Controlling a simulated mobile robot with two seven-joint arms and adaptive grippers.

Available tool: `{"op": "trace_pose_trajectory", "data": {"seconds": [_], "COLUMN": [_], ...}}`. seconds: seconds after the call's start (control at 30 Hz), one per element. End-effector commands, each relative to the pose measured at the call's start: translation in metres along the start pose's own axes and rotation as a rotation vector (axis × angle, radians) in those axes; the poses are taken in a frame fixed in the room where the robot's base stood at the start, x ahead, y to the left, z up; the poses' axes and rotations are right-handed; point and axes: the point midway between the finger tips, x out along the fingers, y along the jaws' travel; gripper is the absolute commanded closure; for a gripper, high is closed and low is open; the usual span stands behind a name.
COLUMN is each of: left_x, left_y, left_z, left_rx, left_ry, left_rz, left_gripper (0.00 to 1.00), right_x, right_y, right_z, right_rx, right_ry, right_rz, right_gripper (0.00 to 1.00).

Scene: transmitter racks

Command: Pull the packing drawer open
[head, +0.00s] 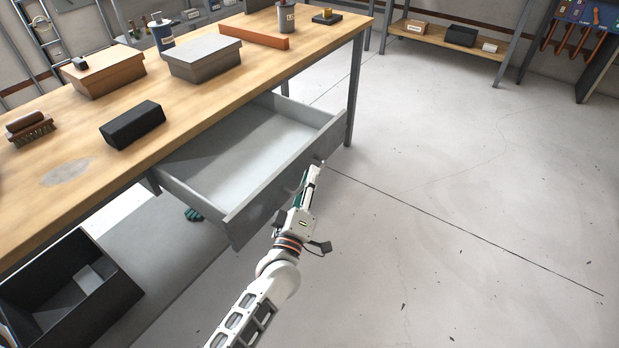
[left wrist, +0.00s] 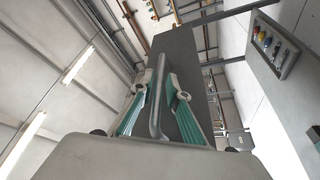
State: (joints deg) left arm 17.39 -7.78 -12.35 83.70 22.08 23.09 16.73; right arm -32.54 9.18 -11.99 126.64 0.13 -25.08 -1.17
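The packing drawer (head: 243,152) is pulled well out from under the wooden workbench (head: 215,95); its grey interior looks empty. Its bar handle (head: 292,189) is on the drawer front. My left gripper (head: 314,172) is at this handle, in front of the drawer. In the left wrist view the handle (left wrist: 157,110) runs between the two green-padded fingers (left wrist: 159,82), which close in on it from both sides near their tips. The drawer front shows behind them. My right gripper is in neither view.
On the bench stand a brown box (head: 103,75), a grey box (head: 203,60), a black case (head: 132,125) and a brush (head: 29,128). A dark open bin (head: 68,295) is on the floor at lower left. The floor right of the drawer is clear.

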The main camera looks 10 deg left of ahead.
Motion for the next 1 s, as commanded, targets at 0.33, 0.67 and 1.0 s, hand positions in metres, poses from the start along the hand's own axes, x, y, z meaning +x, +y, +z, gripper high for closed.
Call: {"op": "trace_pose_trajectory", "data": {"seconds": [0.33, 0.67, 1.0], "left_x": [-0.007, -0.068, -0.115], "left_y": [0.0, -0.001, 0.0], "left_z": [0.0, 0.0, 0.0], "left_rx": [0.0, 0.0, 0.0], "left_ry": [0.0, -0.001, 0.0], "left_rz": [0.0, -0.003, 0.0], "left_gripper": [0.85, 0.85, 0.85], "right_x": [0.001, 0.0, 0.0], "right_y": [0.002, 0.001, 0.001], "right_z": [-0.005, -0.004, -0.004], "right_rx": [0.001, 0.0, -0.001], "right_ry": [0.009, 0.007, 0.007], "right_rz": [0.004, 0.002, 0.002], "right_gripper": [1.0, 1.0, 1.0]}}
